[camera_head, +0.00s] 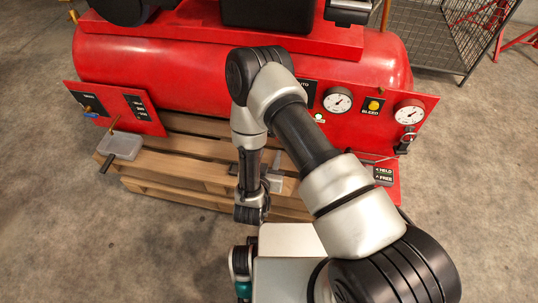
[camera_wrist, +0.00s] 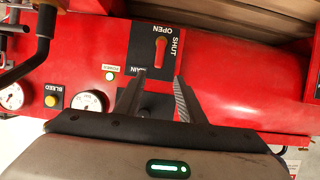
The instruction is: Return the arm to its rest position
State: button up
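My gripper (camera_wrist: 158,78) shows in the wrist view with its two dark fingers apart. Nothing is seen held between them. Beyond the fingertips is the red panel of a compressor, with a plate marked OPEN and SHUT and a red handle (camera_wrist: 160,54) on it. A label ending in "AIN" is partly hidden by a finger. In the head view my arm (camera_head: 305,135) rises from the lower right, bends above the red tank and hangs down in front of it. The fingers cannot be made out clearly there.
The red compressor tank (camera_head: 190,75) stands on a wooden pallet (camera_head: 185,170). Its front carries gauges (camera_head: 337,100), a yellow BLEED button (camera_head: 373,105) and a left panel (camera_head: 115,105). A grey box (camera_head: 121,145) is at the pallet's left. A wire cage (camera_head: 440,35) stands behind. Floor at left is clear.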

dwell(0.3)
jog(key=w+a+r+g+y, duration=0.1)
jog(key=w+a+r+y, duration=0.15)
jog(key=w+r, duration=0.75)
notch_tip(320, 180, up, 17)
jog(key=s+d+g+y, duration=0.1)
jog(key=d+g+y, duration=0.1)
jog(key=s+d+r+n+g, duration=0.2)
jog(key=s+d+r, duration=0.5)
jog(key=s+r, duration=0.4)
jog(key=s+d+r+g+h, duration=0.1)
jog(key=s+d+r, duration=0.25)
jog(key=s, duration=0.55)
jog(key=s+d+r+g+h, duration=0.1)
jog(key=s+d+r+g, duration=0.15)
jog(key=s+d, duration=0.4)
notch_tip(320, 180, up, 19)
jog(key=s+a+p, duration=0.1)
jog(key=p, duration=1.8)
jog(key=shift+s+a+f+t, duration=0.2)
jog(key=shift+a+t, duration=0.15)
jog(key=shift+a, duration=0.05)
